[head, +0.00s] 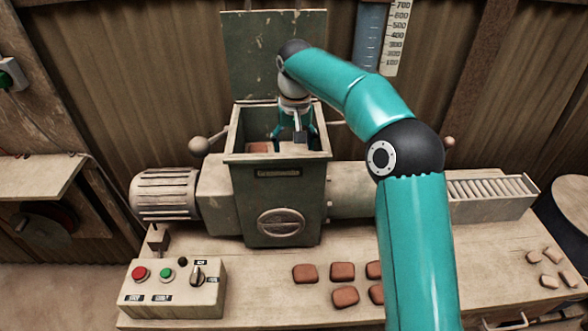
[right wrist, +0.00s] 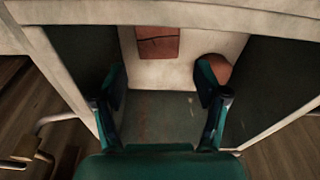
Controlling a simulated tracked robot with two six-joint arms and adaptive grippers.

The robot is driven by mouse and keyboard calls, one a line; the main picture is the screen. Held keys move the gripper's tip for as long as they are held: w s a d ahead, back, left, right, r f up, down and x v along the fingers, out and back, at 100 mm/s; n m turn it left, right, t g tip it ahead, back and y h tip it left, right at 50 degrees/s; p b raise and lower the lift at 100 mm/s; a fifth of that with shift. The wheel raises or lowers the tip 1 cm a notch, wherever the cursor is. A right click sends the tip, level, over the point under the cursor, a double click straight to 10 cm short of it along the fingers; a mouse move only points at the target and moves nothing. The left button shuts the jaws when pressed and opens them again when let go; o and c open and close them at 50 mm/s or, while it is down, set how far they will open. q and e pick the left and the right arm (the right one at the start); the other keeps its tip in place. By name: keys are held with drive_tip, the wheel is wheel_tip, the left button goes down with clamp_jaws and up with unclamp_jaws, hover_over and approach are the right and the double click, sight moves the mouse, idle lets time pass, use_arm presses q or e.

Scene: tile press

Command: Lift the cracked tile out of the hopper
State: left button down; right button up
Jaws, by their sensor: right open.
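A reddish-brown tile (right wrist: 158,48) with a dark line across its face lies inside the hopper, near the top middle of the right wrist view. A second reddish piece (right wrist: 221,67) is partly hidden behind my right-hand finger there. In the head view, a bit of reddish tile (head: 258,147) shows inside the open hopper (head: 279,190). My right gripper (head: 293,137) reaches down into the hopper mouth. Its fingers (right wrist: 160,85) are spread apart with nothing between them, and both pieces lie beyond the fingertips. My left gripper is not in view.
The hopper's raised lid (head: 250,55) stands behind the opening. Its walls (right wrist: 60,80) flank the fingers closely. Several tiles (head: 343,271) lie on the bench in front. A control box (head: 172,288) is at front left and a ribbed tray (head: 490,197) at right.

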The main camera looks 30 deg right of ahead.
drive_tip(key=shift+w+d+f+p, duration=0.1)
drive_tip(key=shift+f+p, duration=0.1)
drive_tip(key=shift+f, duration=1.45)
drive_tip(key=shift+w+d+f+p, duration=0.1)
drive_tip(key=shift+f+p, duration=0.1)
drive_tip(key=shift+f, duration=1.45)
drive_tip(key=shift+c, duration=0.2)
drive_tip(key=c, duration=0.9)
drive_tip(key=shift+r, duration=0.15)
